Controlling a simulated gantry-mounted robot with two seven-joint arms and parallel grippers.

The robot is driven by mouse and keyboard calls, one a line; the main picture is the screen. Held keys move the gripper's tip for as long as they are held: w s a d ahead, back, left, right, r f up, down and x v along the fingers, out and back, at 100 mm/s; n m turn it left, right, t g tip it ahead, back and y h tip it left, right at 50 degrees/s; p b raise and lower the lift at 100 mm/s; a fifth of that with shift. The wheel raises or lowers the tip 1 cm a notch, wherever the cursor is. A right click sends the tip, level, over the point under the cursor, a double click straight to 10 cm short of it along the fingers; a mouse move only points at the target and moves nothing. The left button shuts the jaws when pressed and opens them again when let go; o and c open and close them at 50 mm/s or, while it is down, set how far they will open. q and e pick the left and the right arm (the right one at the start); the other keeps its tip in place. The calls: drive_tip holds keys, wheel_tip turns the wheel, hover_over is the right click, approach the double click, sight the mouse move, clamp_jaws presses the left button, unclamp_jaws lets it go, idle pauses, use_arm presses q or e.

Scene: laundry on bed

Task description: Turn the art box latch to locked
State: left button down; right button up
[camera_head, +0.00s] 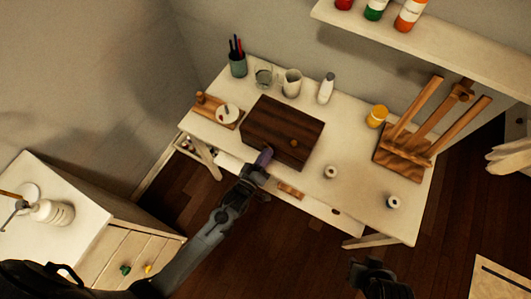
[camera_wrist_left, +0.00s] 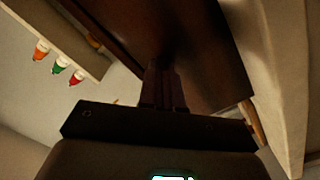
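The art box (camera_head: 278,128) is a dark brown wooden box on the white table. A small round orange-brown piece (camera_head: 294,142) shows on it toward its right; I cannot tell whether this is the latch or how it is turned. My left gripper (camera_head: 265,156) is at the box's front edge, its fingertips touching or very near it. In the left wrist view its fingers (camera_wrist_left: 163,85) look closed together against the dark box (camera_wrist_left: 185,45), with nothing visible between them. My right gripper (camera_head: 371,266) is dark at the bottom, away from the table; its opening is unclear.
On the table (camera_head: 345,205) stand a pen cup (camera_head: 237,63), glass, mug (camera_head: 292,83), white bottle (camera_head: 326,88), yellow jar (camera_head: 377,116), small white pots and a wooden easel (camera_head: 405,140). A shelf (camera_head: 440,50) hangs above right. A drawer cabinet (camera_head: 110,250) stands lower left.

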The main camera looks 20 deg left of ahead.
use_arm(q)
drive_tip(key=m+p, duration=0.1)
drive_tip(key=m, duration=0.3)
drive_tip(key=shift+m, duration=0.3)
drive_tip(key=shift+m+p, duration=0.6)
drive_tip(key=shift+m, duration=1.3)
drive_tip(key=c, duration=1.3)
unclamp_jaws()
drive_tip(key=shift+s+a, duration=0.2)
drive_tip(key=shift+s, duration=1.6)
drive_tip(key=shift+s+a, duration=0.25)
drive_tip(key=shift+s, duration=1.55)
drive_tip(key=shift+s+a, duration=0.2)
drive_tip(key=shift+s, duration=1.6)
